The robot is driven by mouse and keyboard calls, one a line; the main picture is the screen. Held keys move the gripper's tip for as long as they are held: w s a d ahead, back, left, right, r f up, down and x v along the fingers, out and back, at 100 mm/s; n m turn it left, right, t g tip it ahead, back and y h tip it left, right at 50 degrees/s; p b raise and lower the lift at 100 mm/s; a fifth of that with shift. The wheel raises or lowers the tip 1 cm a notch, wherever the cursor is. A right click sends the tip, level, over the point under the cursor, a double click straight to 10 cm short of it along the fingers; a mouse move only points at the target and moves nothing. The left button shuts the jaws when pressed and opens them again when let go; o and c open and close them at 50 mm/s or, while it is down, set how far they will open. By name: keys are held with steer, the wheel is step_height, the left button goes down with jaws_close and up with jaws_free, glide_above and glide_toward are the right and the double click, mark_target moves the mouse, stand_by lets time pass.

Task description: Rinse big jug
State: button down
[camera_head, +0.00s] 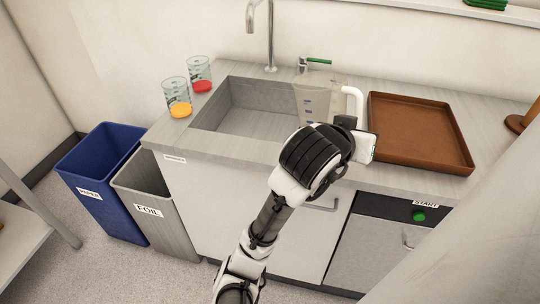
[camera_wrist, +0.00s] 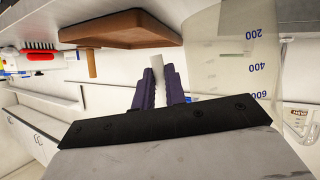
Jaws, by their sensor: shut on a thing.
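The big jug (camera_head: 316,98) is clear with blue markings and a white handle (camera_head: 354,101). It looks upright at the right edge of the sink basin (camera_head: 222,104). I cannot tell whether it rests on the counter or hangs just above. In the wrist view the jug (camera_wrist: 225,75) shows large blue numbers on its wall. My gripper (camera_wrist: 158,88) is shut on the white handle (camera_wrist: 157,66), which stands between the dark purple fingers. In the head view my wrist hides the fingertips. The tap (camera_head: 270,40) rises behind the basin, with a green lever (camera_head: 319,61) to its right.
A brown tray (camera_head: 425,101) lies right of the jug. Two clear beakers, one with an orange disc (camera_head: 180,110) and one with a red disc (camera_head: 202,86), stand left of the basin. Blue (camera_head: 105,215) and grey (camera_head: 165,225) bins stand below. The basin looks empty.

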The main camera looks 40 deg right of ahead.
steer(key=shift+s+f+b, duration=0.15)
steer(key=shift+f+b, duration=0.25)
steer(key=shift+f, duration=0.35)
steer(key=shift+s+f+m+t+b, duration=0.15)
steer(key=shift+f+m+t+b, duration=0.35)
steer(key=shift+m+t+b, duration=0.4)
steer(key=shift+d+r, duration=0.1)
